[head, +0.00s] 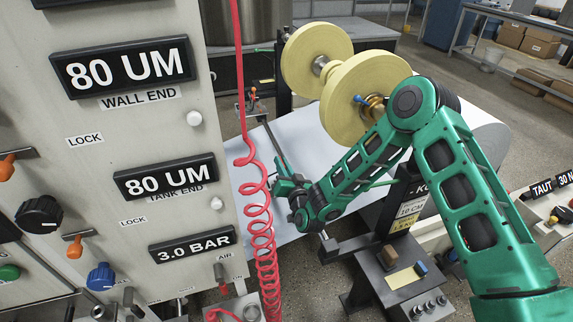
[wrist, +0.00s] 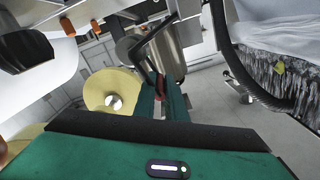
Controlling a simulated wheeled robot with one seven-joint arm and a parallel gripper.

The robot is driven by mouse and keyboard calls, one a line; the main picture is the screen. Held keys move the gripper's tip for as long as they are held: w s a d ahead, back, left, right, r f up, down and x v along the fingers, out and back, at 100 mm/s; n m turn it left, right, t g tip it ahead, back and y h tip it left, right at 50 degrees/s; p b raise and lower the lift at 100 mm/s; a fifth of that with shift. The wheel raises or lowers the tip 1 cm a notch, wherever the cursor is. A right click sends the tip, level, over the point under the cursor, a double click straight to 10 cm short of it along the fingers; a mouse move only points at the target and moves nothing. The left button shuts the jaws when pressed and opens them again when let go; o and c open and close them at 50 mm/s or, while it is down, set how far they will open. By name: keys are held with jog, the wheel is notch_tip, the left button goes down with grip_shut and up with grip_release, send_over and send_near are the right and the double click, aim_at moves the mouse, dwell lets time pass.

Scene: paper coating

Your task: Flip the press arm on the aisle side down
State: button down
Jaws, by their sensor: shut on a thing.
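A dark, slim press arm (head: 273,145) slopes down from a post behind the tall panel toward my gripper (head: 283,186) in the head view. My gripper is low over the white paper web, at the end of my green arm. In the wrist view the green fingers of my gripper (wrist: 165,90) are closed together on a dark bar with a small red part, which I take to be the press arm (wrist: 150,48). The held part is mostly hidden by the fingers.
A tall grey panel (head: 130,215) with knobs and displays fills the left. A coiled red hose (head: 262,235) hangs close beside my gripper. Two large yellow discs (head: 365,92) stand behind my arm. The white web (head: 235,165) lies below. A dark stand with trays (head: 400,275) is at lower right.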

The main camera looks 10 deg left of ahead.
jog(key=c, duration=1.8)
grip_release()
jog(key=shift+s, duration=0.1)
jog(key=v, duration=1)
jog(key=shift+s+d, duration=0.2)
jog(key=shift+s, duration=0.05)
